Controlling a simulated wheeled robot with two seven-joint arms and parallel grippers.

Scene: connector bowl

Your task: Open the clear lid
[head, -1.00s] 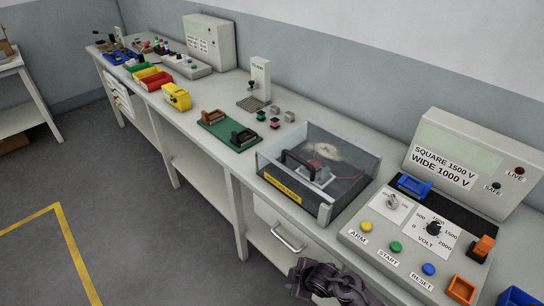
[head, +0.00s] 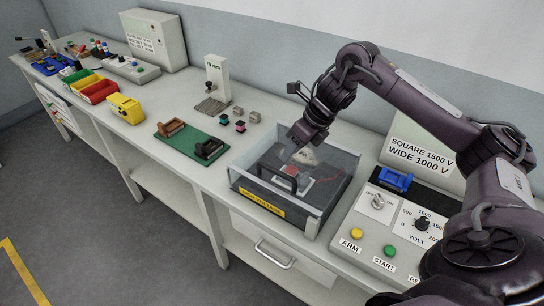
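The clear lid (head: 318,193) lies flat over a shallow clear-walled box (head: 337,205) with a yellow label on its front. The lid looks closed. A dark arched handle (head: 276,176) stands near the front left of the lid, and a pale part with a red wire shows around it. My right gripper (head: 297,146) points down over the back left part of the box, behind the handle and apart from it. Its fingers are small and dark, so their opening cannot be told. My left gripper is not in view.
A test console (head: 372,238) with knob and buttons stands right of the box, partly behind my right arm. A green board (head: 190,146) with two holders and several small blocks lie to the left. A drawer handle (head: 275,257) is below.

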